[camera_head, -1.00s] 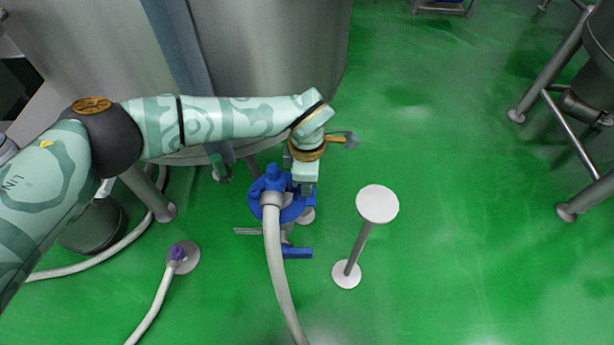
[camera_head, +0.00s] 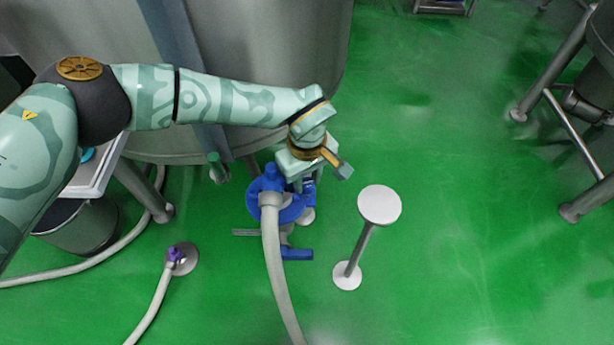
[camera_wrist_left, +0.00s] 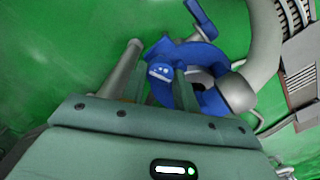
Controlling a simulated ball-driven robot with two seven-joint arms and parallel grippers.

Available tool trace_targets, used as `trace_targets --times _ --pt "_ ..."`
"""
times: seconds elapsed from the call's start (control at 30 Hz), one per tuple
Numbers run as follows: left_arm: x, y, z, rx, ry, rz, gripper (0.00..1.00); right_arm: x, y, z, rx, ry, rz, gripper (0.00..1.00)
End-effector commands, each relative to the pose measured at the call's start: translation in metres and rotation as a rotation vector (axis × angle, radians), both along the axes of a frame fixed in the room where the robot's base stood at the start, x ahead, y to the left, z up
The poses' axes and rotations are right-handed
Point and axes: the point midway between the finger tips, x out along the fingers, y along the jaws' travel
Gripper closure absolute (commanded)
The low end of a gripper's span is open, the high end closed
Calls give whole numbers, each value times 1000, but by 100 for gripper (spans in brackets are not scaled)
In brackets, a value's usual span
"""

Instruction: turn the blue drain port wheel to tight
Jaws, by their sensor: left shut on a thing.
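The blue drain port wheel (camera_head: 292,213) is at the port below the big tank, with a pale hose end over its middle. In the left wrist view blue parts of it (camera_wrist_left: 206,100) show beyond the fingers. My left gripper (camera_head: 306,184) reaches down at its right side. It is shut on a blue knob-like part of the wheel (camera_wrist_left: 160,70), which shows between the two fingers in the left wrist view. The wrist hides part of this grip in the head view. My right gripper is not in view.
A blue lever (camera_head: 297,253) sticks out just below the wheel. A white round-topped post (camera_head: 379,205) stands to the right. A pale hose (camera_head: 275,270) runs down from the port. A purple-tipped hose (camera_head: 174,254) ends at the left. The green floor at right is open.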

Motion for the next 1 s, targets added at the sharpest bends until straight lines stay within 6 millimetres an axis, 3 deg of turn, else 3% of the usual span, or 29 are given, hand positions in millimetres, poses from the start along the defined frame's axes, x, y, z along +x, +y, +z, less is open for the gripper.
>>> trace_targets --times 0.4,1.0 --pt "2 0 0 0 -4 -254 93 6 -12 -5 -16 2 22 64" --pt "1 0 0 1 -3 -320 93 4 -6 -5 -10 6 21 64"
